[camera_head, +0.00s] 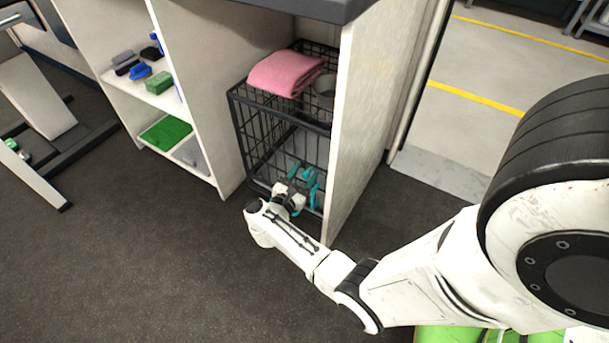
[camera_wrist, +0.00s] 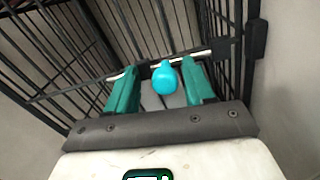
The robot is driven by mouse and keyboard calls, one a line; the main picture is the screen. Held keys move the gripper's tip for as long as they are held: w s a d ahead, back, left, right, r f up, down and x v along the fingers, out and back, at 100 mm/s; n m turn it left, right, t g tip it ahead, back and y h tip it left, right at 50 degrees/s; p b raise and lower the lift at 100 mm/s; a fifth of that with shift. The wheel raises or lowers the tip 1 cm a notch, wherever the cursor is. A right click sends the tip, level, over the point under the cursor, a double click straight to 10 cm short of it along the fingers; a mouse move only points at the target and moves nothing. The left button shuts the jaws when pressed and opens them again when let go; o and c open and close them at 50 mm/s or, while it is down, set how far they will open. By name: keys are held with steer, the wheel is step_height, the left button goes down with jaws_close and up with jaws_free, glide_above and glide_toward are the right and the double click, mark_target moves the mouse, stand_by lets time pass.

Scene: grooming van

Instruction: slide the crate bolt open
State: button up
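The black wire crate (camera_head: 243,128) stands inside the white cabinet in the head view, and its bars (camera_wrist: 75,55) fill much of the wrist view. The bolt is a thin silver rod (camera_wrist: 146,63) lying across the bars, with a round turquoise knob (camera_wrist: 164,80) on it. My gripper (camera_head: 304,174) is at the lower front of the crate. In the wrist view my gripper (camera_wrist: 161,70) has its two teal fingers apart, one on each side of the knob, with a gap to both. In the head view the fingers hide much of the bolt area.
A white cabinet panel (camera_head: 362,120) stands close on the right. Shelves at left hold brushes and a green mat (camera_head: 166,132). The dark floor (camera_head: 130,255) in front is clear.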

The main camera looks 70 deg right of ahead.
steer(key=w+a+p, duration=0.1)
steer(key=w+a, duration=0.1)
steer(key=a, duration=0.8)
steer(key=shift+a+p, duration=0.3)
stand_by(0.4)
